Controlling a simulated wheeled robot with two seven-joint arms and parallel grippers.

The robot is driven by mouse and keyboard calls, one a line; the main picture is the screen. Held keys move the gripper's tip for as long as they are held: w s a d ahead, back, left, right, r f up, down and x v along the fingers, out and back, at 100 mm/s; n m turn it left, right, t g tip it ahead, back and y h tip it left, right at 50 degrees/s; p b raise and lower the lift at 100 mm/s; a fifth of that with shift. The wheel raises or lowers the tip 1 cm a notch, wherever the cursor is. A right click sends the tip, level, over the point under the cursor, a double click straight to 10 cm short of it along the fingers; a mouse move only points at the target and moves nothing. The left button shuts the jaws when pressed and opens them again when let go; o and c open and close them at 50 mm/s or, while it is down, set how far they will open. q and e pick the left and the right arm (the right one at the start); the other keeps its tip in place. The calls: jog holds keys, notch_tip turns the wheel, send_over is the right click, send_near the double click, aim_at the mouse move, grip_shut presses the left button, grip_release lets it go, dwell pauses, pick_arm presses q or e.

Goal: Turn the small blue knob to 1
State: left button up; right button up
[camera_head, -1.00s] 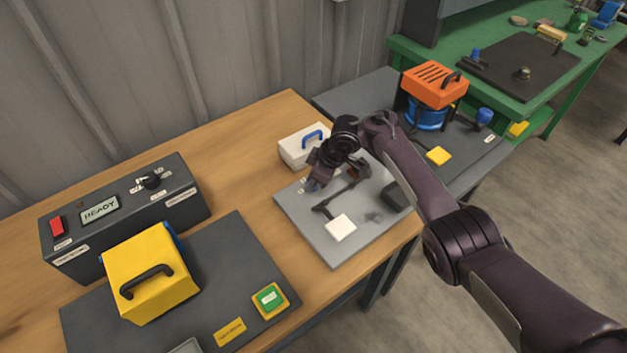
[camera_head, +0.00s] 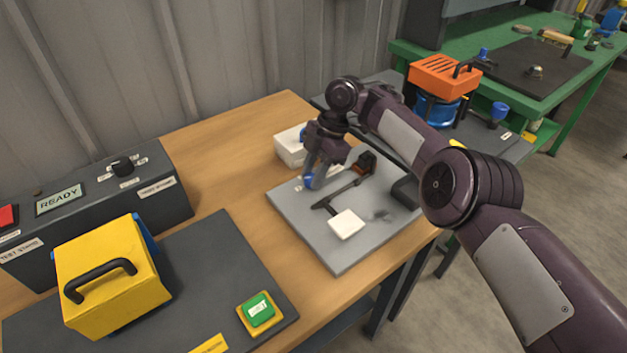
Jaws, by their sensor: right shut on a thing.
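The small blue knob (camera_head: 308,181) sits near the left back part of the grey plate (camera_head: 337,255), beside small white labels too small to read. My right gripper (camera_head: 312,177) comes down from above and is shut on the knob. Its fingers hide part of the knob, and I cannot tell which number the knob points to. My left gripper is not in view.
A white box (camera_head: 290,148) stands behind the gripper. A white square pad (camera_head: 346,224) and dark linkage lie on the plate. A yellow box with a black handle (camera_head: 110,280), a green button (camera_head: 259,311) and a READY control box (camera_head: 130,205) are left. A blue drum with orange cover (camera_head: 440,78) stands right.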

jog(key=shift+n+b, duration=0.35)
jog(key=shift+n, duration=0.15)
jog(key=shift+r, duration=0.1)
jog(key=shift+w, duration=0.1)
jog(key=o, duration=1)
jog(key=v, duration=0.7)
jog(key=shift+w+r+b, duration=0.25)
jog(key=shift+r+b, duration=0.05)
jog(key=shift+g, duration=0.3)
